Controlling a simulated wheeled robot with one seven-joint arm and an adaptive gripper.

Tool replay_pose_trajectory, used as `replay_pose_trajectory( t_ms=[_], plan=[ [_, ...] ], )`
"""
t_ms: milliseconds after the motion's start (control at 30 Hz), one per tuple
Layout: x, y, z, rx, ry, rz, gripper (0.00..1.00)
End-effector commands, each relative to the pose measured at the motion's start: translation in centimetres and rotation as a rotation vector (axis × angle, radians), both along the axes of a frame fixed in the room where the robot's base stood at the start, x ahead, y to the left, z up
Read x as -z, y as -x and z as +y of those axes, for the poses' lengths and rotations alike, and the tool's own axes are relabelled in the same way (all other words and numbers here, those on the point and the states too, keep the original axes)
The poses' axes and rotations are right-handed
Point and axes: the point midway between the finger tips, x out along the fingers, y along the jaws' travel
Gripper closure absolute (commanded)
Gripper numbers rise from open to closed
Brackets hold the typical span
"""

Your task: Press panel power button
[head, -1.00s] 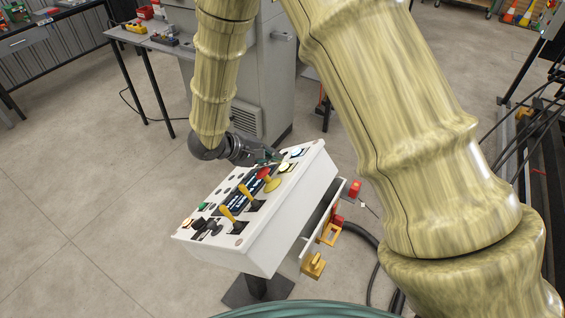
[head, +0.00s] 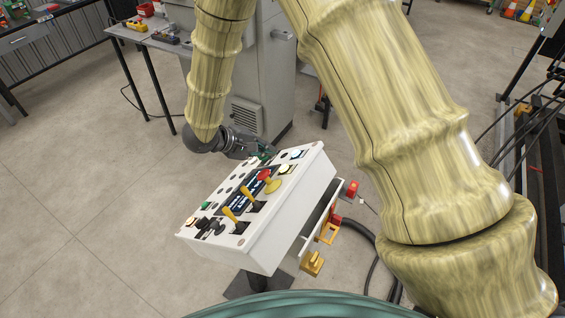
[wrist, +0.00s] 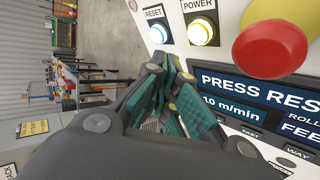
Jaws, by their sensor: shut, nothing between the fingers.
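The control panel (head: 285,220) is a white sloped box on a stand, in the middle of the head view. In the wrist view the POWER button (wrist: 201,32) is a round lit button with a pale yellow glow, at the top, left of the red mushroom button (wrist: 270,50) on its yellow base. The lit white RESET button (wrist: 159,33) is left of POWER. My gripper (wrist: 168,75) is shut and empty, its fingertips below these two buttons in the picture and apart from them. In the head view my gripper (head: 264,154) is at the panel's far edge.
A display (wrist: 265,90) reading "PRESS RES" lies below the buttons. Yellow levers (head: 230,214) stand on the panel. A grey cabinet (head: 270,70) is behind my arm. Clear floor (head: 100,200) lies left of the panel.

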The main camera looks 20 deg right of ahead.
Motion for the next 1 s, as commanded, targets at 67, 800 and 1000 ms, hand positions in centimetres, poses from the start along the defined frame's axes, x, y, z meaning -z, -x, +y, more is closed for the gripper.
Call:
replay_pose_trajectory(
  t_ms=[67, 800, 1000],
  plan=[
    [-0.84, -0.28, 0.22, 0.0, 0.0, 0.0, 1.0],
    [-1.41, -0.92, 0.71, 0.001, 0.0, 0.001, 1.0],
    [-1.41, -0.91, 0.71, 0.001, 0.0, 0.001, 1.0]
  ],
)
